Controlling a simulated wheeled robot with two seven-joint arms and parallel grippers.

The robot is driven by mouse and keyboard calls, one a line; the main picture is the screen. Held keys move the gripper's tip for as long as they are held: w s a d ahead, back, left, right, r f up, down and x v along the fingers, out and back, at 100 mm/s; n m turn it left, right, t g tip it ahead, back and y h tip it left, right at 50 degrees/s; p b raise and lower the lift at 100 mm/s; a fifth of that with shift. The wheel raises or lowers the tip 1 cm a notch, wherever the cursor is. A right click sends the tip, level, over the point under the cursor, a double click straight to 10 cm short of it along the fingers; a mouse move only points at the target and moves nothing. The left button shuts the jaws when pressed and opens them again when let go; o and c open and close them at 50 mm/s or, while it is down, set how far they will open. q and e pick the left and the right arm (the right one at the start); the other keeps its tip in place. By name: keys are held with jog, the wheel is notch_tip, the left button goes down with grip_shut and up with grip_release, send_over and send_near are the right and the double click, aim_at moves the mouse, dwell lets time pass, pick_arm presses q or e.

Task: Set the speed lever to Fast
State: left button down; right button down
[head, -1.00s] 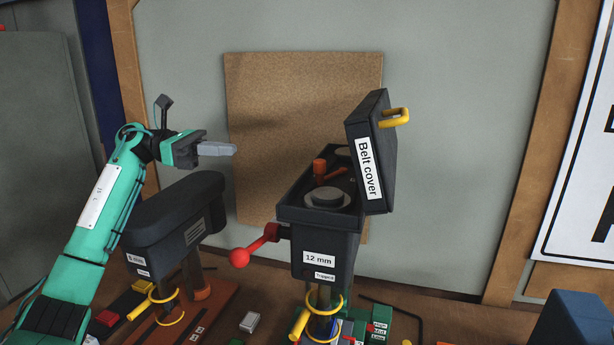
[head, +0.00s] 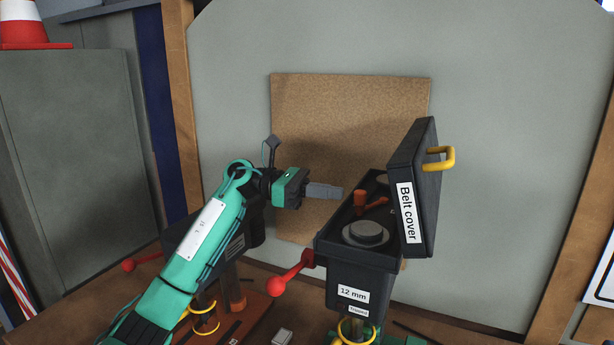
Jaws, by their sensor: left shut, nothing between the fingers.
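The 12 mm drill press (head: 352,290) stands with its belt cover (head: 422,190) raised. Inside its open dark head an orange lever (head: 374,204) shows beside an upright orange post (head: 360,199) and a grey round pulley (head: 366,232). I see no Fast marking, so I cannot tell which setting the lever is at. My left gripper (head: 340,191) is shut and empty. Its fingertips point right, just left of the orange post in the picture; I cannot tell whether they touch it. My right gripper is not in view.
A red ball handle (head: 277,286) sticks out left of the 12 mm press. A second dark machine (head: 245,236) stands behind my left arm. A corkboard (head: 340,105) hangs on the wall behind. The raised cover blocks the right side of the open head.

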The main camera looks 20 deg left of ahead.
aim_at(355, 223)
pick_arm(q)
jog(key=shift+w+d+f+p, duration=0.15)
jog(key=shift+d+p, duration=0.25)
jog(key=shift+d, duration=0.6)
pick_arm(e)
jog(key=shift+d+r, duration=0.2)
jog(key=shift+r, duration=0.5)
